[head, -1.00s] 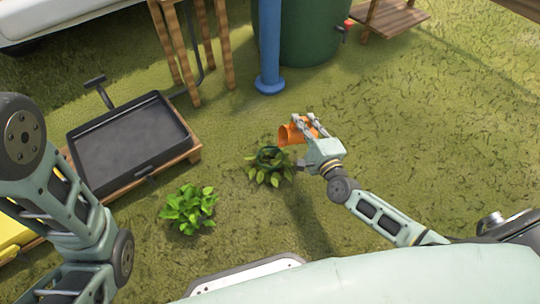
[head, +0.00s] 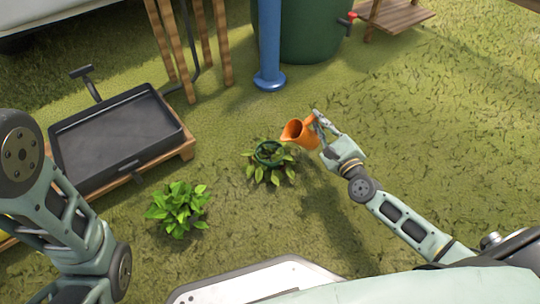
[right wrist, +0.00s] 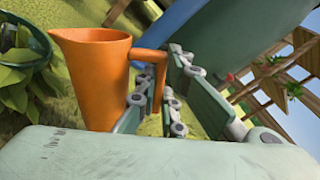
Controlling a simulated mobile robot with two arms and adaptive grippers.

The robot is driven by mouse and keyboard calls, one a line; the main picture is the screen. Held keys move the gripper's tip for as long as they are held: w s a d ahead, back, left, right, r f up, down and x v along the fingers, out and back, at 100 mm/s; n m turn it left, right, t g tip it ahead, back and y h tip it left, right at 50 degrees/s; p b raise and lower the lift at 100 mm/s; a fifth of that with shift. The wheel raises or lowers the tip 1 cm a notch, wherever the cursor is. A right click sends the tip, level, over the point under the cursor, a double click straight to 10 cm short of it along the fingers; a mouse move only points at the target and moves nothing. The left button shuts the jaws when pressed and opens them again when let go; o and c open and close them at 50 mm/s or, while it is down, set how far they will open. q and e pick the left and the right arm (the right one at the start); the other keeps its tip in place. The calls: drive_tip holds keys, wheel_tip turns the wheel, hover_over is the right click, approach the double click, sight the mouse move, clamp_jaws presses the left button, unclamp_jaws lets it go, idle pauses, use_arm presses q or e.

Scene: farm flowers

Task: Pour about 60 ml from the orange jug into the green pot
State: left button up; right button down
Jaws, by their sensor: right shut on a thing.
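The orange jug (head: 301,134) is in my right gripper (head: 322,127), beside and to the right of the green pot. In the right wrist view the jug (right wrist: 95,82) stands nearly upright with its spout toward the left, and the gripper (right wrist: 168,85) is shut on its handle. Its contents are hidden. The green pot (head: 268,153) sits on the ground with leafy foliage around it, and part of its rim shows at the left edge of the right wrist view (right wrist: 38,42). My left arm shows at the left of the head view, but its gripper is out of view.
A leafy plant (head: 177,208) grows left of the pot. A black tray (head: 117,140) on a wooden base lies farther left. A blue post (head: 268,45) and a dark green barrel (head: 298,30) stand at the back. Grass at right is open.

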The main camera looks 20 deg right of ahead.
drive_tip(key=shift+d+f+m, duration=0.3)
drive_tip(key=shift+d+f, duration=0.05)
drive_tip(key=shift+f, duration=0.05)
drive_tip(key=shift+w+d+f+m, duration=0.15)
drive_tip(key=shift+d+f+m, duration=1.4)
drive_tip(key=shift+m, duration=0.3)
drive_tip(key=shift+w+d+f+m, duration=0.15)
drive_tip(key=shift+d+f+m, duration=1.4)
drive_tip(key=shift+m, duration=0.3)
